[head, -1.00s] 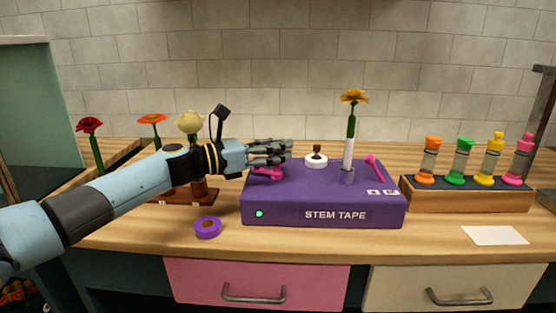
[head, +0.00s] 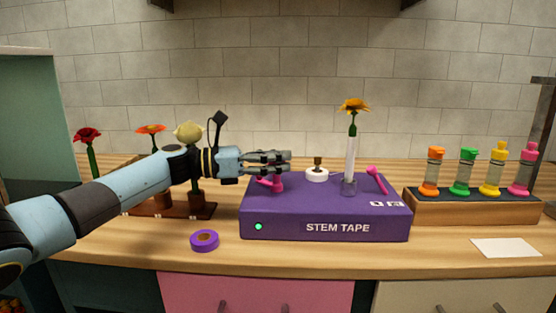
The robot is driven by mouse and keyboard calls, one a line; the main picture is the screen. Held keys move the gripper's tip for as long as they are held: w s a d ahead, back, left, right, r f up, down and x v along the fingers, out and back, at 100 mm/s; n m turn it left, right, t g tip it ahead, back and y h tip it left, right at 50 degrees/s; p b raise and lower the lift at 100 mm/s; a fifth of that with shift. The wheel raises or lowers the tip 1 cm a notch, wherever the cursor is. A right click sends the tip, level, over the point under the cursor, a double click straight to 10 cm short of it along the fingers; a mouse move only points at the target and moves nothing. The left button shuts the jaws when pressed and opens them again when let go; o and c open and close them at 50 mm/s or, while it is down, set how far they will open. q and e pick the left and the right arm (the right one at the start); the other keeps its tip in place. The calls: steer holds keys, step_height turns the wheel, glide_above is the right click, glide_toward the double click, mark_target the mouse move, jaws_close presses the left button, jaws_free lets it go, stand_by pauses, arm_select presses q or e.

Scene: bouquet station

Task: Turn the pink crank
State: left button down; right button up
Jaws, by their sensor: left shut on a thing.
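The purple stem tape box (head: 290,226) sits on the wooden counter, with a green light on its front. The pink crank (head: 271,184) is on its top left, partly hidden by my left gripper (head: 287,162). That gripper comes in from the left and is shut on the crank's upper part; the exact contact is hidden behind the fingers. An orange-yellow flower (head: 354,106) stands upright in the holder (head: 349,187) on the box, its lower stem white. A white tape roll (head: 317,175) is between them. My right gripper is out of view.
A pink lever (head: 376,179) is at the box's right. A purple tape ring (head: 204,240) lies in front left. A flower rack (head: 175,209) stands behind my left arm. A wooden rack (head: 470,208) with colored bottles and a white card (head: 505,247) are at right.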

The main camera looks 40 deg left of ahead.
arm_select(q)
steer(key=c, duration=0.9)
jaws_free()
steer(key=shift+s+a, duration=0.15)
steer(key=shift+a, duration=0.05)
steer(key=shift+d, duration=0.1)
steer(key=v, duration=1.2)
